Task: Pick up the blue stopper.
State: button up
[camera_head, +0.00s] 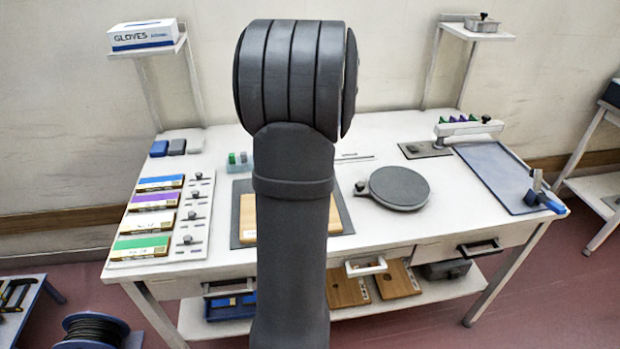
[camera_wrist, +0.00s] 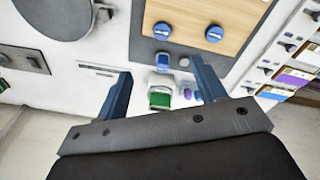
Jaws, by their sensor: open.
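In the wrist view, two round blue pieces, a left one (camera_wrist: 162,30) and a right one (camera_wrist: 215,33), sit in a wooden board (camera_wrist: 190,12). I cannot tell for sure which blue piece is the stopper. My gripper (camera_wrist: 161,67) is open and empty, with its fingers above the table and apart from these pieces. In the head view my arm hides the gripper and part of the board (camera_head: 248,218).
A dark round plate (camera_head: 398,187) stands right of the board. Colour-labelled boxes (camera_head: 146,222) lie on the left. A blue-grey tray (camera_head: 495,175) and a rack (camera_head: 470,128) are at the right. Bare white table (camera_head: 365,235) lies between board and plate.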

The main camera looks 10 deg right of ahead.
jog(key=shift+n+g, duration=0.4)
jog(key=shift+n, duration=0.3)
jog(key=w+f, duration=0.1)
jog(key=f, duration=0.6)
jog(key=w+f, duration=0.1)
jog(key=f, duration=0.6)
jog(key=w+a+f, duration=0.1)
jog(key=f, duration=0.5)
jog(key=shift+w+f, duration=0.3)
jog(key=shift+f, duration=0.1)
jog(key=c, duration=1)
